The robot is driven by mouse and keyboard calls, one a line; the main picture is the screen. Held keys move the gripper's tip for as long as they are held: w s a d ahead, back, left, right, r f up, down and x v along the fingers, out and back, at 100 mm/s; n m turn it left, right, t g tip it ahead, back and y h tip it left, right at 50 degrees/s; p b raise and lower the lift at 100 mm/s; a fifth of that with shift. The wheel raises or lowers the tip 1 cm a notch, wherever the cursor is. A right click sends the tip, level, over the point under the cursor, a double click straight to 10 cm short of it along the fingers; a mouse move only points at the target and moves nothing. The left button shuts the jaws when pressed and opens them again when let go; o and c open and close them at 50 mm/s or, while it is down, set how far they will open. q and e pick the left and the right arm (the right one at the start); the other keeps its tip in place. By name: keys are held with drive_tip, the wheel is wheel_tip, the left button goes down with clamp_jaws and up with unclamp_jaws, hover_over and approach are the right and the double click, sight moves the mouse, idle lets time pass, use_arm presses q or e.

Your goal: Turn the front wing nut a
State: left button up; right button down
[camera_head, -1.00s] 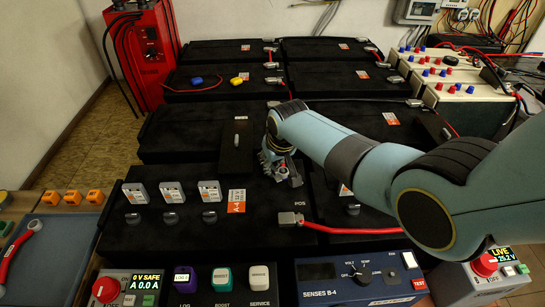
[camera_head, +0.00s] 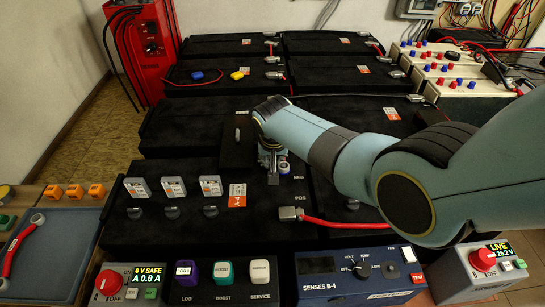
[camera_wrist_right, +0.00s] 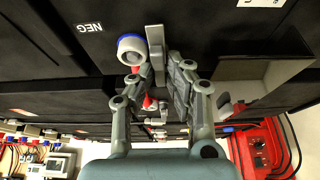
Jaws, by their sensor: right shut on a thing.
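My right gripper (camera_head: 271,176) points down at the far right end of the front-left black battery (camera_head: 150,235), beside the NEG mark. In the right wrist view its fingers (camera_wrist_right: 153,78) are closed around a small grey metal part, which I take to be the front wing nut (camera_wrist_right: 156,42). A white round piece with a blue collar (camera_wrist_right: 132,48) sits right beside it; it also shows in the head view (camera_head: 284,168). The fingers hide most of the nut in the head view. My left gripper is not in view.
A red cable with a grey lug (camera_head: 291,214) runs right from the POS mark. A raised black block (camera_head: 237,145) stands just left of the gripper. Vent caps and tags lie on the battery top. Control boxes, including SENSES B-4 (camera_head: 350,280), line the front edge.

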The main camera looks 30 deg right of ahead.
drive_tip(key=shift+w+d+r, duration=0.1)
drive_tip(key=c, duration=1.4)
unclamp_jaws()
drive_tip(key=shift+o, duration=0.2)
drive_tip(key=v, duration=1.2)
